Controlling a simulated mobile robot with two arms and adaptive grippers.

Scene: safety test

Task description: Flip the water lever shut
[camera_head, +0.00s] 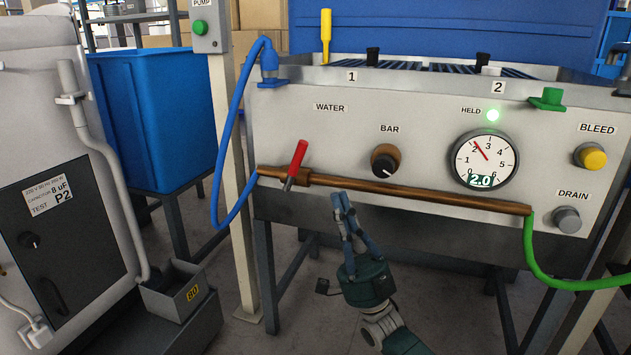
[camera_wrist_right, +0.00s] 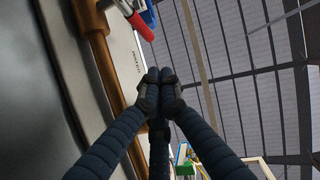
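The red water lever (camera_head: 297,158) is on the left end of the copper pipe (camera_head: 400,189), under the WATER label. It slants up and to the right, not in line with the pipe. My right gripper (camera_head: 342,203) is below and right of the lever, just under the pipe and apart from the lever. In the right wrist view its fingertips (camera_wrist_right: 160,78) meet with nothing between them. The lever (camera_wrist_right: 138,22) shows there at the top, beyond the fingertips, beside the pipe (camera_wrist_right: 97,50). My left gripper is in neither view.
A blue hose (camera_head: 222,165) and a green hose (camera_head: 560,282) hang at the pipe's ends.

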